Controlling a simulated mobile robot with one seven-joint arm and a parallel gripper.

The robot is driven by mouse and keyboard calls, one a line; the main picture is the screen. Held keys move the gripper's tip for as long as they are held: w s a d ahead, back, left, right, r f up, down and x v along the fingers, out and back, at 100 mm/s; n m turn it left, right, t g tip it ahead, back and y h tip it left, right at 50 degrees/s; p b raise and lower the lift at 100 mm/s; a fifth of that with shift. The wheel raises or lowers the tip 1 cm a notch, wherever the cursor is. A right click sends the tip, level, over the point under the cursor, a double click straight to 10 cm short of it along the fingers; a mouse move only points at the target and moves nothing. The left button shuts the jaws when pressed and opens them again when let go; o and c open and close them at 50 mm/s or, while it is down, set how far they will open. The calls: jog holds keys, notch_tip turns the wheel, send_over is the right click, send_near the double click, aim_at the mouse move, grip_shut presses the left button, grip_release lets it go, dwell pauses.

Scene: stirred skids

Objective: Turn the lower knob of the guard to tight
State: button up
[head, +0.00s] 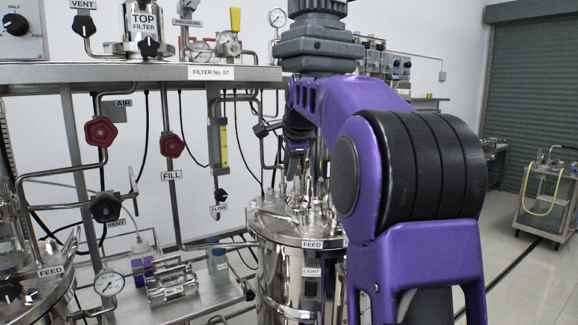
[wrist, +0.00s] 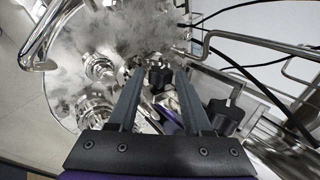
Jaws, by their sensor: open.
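In the wrist view my gripper (wrist: 158,90) is open, with its two dark fingers spread apart. A small black knob (wrist: 160,75) shows between and just beyond the fingertips, and I see no contact with it. A larger black knob (wrist: 224,114) is to the right of the right finger. I cannot tell which of these is the lower knob of the guard, and the guard itself is not clearly made out. In the head view my purple arm covers most of the area around my gripper, above the steel vessel labelled FEED (head: 282,262).
Steel fittings (wrist: 98,67) stand on the shiny lid left of my fingers. Pipes (wrist: 285,52) and black cables run at the right. In the head view a shelf edge (head: 130,76), red handwheels (head: 100,131) and a flow meter (head: 220,145) are left of my arm. A cart (head: 546,200) stands far right.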

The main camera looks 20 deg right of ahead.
grip_shut()
dwell(0.3)
jog(key=shift+f+b, duration=0.15)
jog(key=shift+b, duration=0.15)
jog(key=shift+s+f+t+h+b, duration=0.15)
jog(key=shift+t+b, duration=0.8)
jog(key=shift+b, duration=0.85)
jog(key=shift+s+f+t+h+b, duration=0.15)
jog(key=shift+t+b, duration=0.75)
jog(key=shift+b, duration=0.9)
jog(key=shift+f+t+h+b, duration=0.2)
jog(key=shift+t+b, duration=0.75)
jog(key=shift+b, duration=0.85)
